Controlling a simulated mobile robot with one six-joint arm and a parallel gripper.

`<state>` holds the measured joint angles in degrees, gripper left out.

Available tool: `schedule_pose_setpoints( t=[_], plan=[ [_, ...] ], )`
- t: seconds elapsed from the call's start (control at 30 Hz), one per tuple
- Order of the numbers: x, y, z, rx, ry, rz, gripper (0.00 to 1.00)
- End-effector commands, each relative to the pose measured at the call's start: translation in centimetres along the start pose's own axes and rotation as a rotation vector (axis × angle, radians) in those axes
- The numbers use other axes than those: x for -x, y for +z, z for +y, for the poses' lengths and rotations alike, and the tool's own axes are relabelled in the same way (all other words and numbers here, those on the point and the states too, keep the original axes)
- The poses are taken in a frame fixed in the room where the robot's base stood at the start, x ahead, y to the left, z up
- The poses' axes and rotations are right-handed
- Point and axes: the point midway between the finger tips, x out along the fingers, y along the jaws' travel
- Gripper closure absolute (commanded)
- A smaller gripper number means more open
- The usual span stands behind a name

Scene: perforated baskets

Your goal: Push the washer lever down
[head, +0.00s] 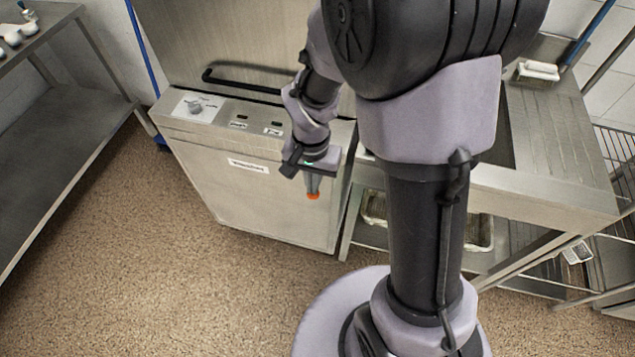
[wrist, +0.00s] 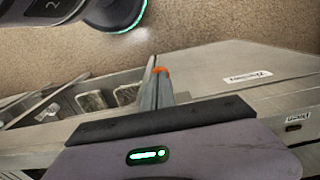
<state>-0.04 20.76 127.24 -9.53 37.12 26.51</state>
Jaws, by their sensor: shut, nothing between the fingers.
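The washer (head: 235,180) is a stainless steel box with a control panel on its top front edge. Its lever (head: 243,84) is a black bar running across the front of the steel hood, above and behind the panel. The lever's right end is hidden behind my arm. My gripper (head: 313,193) is shut and empty, with orange tips pointing down, in front of the washer's upper right side. It is lower than the lever and apart from it.
A steel sink counter (head: 560,170) stands to the right, with baskets (head: 478,233) on its lower shelf. A steel table (head: 60,140) stands at the left. A wire rack (head: 618,150) is at the far right. The speckled floor (head: 150,280) in front is clear.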

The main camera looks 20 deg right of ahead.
Motion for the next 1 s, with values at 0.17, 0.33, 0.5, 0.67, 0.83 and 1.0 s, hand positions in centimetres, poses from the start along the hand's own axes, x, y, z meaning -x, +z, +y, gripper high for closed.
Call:
schedule_pose_setpoints(
  t=[0.17, 0.33, 0.5, 0.67, 0.83, 1.0],
  plan=[
    [-1.1, 0.0, 0.0, 0.0, 0.0, 0.0, 1.0],
    [-2.0, 0.1, 0.0, 0.0, 0.0, 0.0, 1.0],
    [-2.8, 0.1, 0.0, 0.0, 0.0, 0.0, 1.0],
    [-3.6, 0.1, 0.0, 0.0, 0.0, 0.0, 1.0],
    [-4.4, 0.1, 0.0, 0.0, 0.0, 0.0, 1.0],
    [-5.2, 0.2, 0.0, 0.0, 0.0, 0.0, 1.0]
  ],
)
